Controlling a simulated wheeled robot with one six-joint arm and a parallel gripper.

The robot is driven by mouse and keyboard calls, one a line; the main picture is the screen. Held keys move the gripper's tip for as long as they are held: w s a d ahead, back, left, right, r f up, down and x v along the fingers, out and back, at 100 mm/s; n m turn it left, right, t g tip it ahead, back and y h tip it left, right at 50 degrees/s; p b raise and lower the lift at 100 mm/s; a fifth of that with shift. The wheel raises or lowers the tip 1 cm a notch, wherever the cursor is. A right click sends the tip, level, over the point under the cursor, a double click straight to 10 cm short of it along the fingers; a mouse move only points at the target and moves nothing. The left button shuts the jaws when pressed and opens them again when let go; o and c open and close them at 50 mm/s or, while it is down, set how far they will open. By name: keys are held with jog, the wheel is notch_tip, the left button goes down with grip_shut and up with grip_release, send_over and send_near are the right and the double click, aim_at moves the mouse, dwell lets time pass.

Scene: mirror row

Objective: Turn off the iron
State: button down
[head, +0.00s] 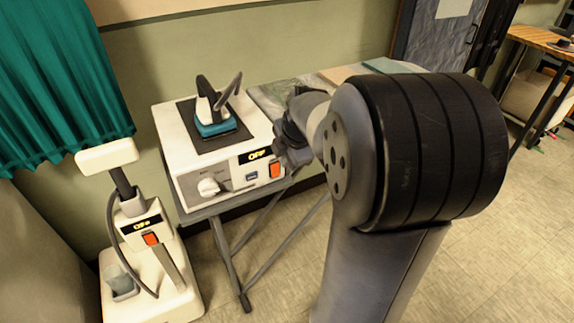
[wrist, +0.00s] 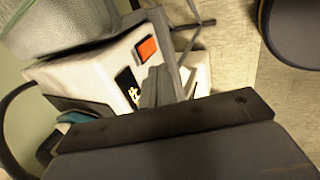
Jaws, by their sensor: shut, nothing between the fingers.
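The iron (head: 212,122), teal and white with a dark handle, rests on a dark pad on top of a white base unit (head: 188,130). The unit's front has a white dial (head: 208,187), a small blue button (head: 252,176), a red-orange switch (head: 275,169) and a display (head: 258,155) that appears to read OFF. My gripper (head: 281,153) is beside the front right corner, close to the display and switch; my arm partly hides it. In the wrist view, the shut, empty fingers (wrist: 166,86) are near the switch (wrist: 147,49) and the lit display (wrist: 134,92). Contact cannot be told.
A second white appliance (head: 150,260) with its own display and orange switch stands on the left. A teal curtain (head: 60,90) hangs at left. Tiled floor (head: 490,250) is clear at right.

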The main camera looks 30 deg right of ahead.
jog(key=w+v, duration=0.1)
jog(key=v, duration=0.5)
jog(key=shift+r+p, duration=0.2)
jog(key=shift+p, duration=0.1)
jog(key=shift+w+f, duration=0.1)
